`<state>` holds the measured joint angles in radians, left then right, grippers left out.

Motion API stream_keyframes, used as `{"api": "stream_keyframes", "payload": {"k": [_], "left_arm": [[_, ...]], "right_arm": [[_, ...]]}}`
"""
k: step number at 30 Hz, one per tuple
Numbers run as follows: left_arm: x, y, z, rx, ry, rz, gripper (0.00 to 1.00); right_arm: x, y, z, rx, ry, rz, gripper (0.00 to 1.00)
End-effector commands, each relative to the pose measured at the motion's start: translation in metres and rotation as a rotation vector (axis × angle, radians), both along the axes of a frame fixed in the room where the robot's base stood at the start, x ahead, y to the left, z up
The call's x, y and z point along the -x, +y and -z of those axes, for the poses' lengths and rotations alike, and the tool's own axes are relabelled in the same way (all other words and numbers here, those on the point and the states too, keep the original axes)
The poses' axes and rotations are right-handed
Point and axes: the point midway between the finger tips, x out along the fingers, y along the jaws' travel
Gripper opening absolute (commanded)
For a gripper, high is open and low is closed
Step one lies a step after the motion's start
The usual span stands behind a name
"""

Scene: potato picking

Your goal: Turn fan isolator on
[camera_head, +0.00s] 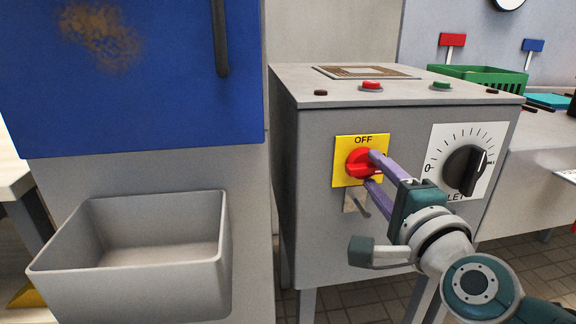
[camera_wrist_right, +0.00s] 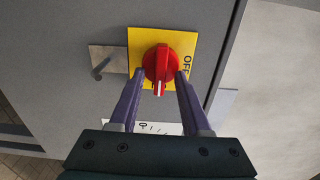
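The fan isolator is a red rotary knob (camera_head: 358,163) on a yellow plate (camera_head: 346,178) marked OFF at the top, on the grey machine's front. In the right wrist view the red knob (camera_wrist_right: 161,62) has a white mark on its grip, pointing down toward my gripper. The OFF label is at the right edge of the yellow plate (camera_wrist_right: 140,38) there. My right gripper (camera_head: 370,168) has its fingers parted, one on each side of the knob's edge. A gap shows between the fingers and the narrow raised grip. Whether they touch the rim is unclear. My left gripper is not in view.
A dial (camera_head: 463,170) on a white plate is right of the isolator. A metal plate with a peg (camera_head: 356,200) is below it. Red (camera_head: 371,86) and green (camera_head: 441,86) buttons are on top. A grey bin (camera_head: 140,270) juts out at left.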

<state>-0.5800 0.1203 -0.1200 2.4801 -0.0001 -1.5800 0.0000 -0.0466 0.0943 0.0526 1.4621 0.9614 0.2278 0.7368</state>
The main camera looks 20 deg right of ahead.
Motion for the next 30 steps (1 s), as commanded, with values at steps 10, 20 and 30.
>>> {"api": "stream_keyframes", "payload": {"k": [10, 20, 30], "left_arm": [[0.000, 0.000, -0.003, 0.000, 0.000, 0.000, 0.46], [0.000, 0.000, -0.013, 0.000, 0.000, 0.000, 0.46], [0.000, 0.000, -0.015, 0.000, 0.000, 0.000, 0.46]], "right_arm": [[0.010, 0.002, 0.000, 0.001, 0.003, 0.000, 0.47], [0.069, 0.017, 0.000, 0.001, 0.004, -0.001, 0.47], [0.097, 0.023, 0.000, 0.001, 0.000, 0.000, 0.47]]}}
